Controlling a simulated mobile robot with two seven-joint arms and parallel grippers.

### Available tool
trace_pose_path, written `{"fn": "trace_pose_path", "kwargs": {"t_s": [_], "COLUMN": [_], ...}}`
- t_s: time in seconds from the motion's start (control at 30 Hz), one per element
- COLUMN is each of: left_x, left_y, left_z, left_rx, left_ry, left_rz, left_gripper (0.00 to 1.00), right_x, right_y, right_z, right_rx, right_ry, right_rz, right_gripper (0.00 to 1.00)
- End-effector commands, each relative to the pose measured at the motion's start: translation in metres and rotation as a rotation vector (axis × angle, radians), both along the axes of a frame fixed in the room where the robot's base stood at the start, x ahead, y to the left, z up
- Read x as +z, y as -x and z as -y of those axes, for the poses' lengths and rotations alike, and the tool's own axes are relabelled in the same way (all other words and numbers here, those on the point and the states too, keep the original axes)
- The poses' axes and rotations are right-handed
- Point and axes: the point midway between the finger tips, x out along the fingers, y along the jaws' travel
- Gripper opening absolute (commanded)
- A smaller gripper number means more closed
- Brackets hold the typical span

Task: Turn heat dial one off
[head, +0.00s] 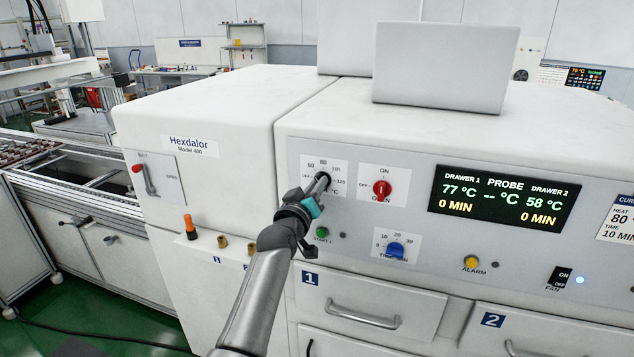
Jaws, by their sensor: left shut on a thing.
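Heat dial one (323,177) is a dark round knob on the white front panel, upper left. Its plate shows OFF at the left and a scale of 60, 80, 100 and 120 °C. My left gripper (318,187) comes up from below and is shut on this dial. The fingers cover much of the knob, so I cannot tell where its pointer stands. The display (503,197) reads Drawer 1 77 °C, Drawer 2 58 °C and 0 MIN for both. My right gripper is not in view.
A red oven knob (382,190) sits just right of the dial. A green start button (322,233) and a blue timer knob (396,250) are below. A yellow alarm button (471,263) is further right. Drawer 1's handle (363,317) sticks out beneath.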

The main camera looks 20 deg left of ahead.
Motion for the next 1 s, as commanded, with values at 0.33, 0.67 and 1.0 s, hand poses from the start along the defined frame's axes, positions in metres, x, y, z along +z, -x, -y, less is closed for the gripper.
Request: {"fn": "trace_pose_path", "kwargs": {"t_s": [0.33,0.67,1.0], "left_x": [0.000,-0.002,-0.003], "left_y": [0.000,0.000,0.000], "left_z": [-0.001,-0.001,-0.001], "left_rx": [0.001,0.000,0.000], "left_ry": [0.333,0.646,0.911], "left_rz": [-0.012,-0.023,-0.032], "left_gripper": [0.00,0.00,0.00], "right_x": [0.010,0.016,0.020], "right_y": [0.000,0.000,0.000], "right_z": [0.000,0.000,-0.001], "right_rx": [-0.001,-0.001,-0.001], "right_ry": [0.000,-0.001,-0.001], "right_rz": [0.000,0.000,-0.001], "right_gripper": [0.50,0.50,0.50]}}
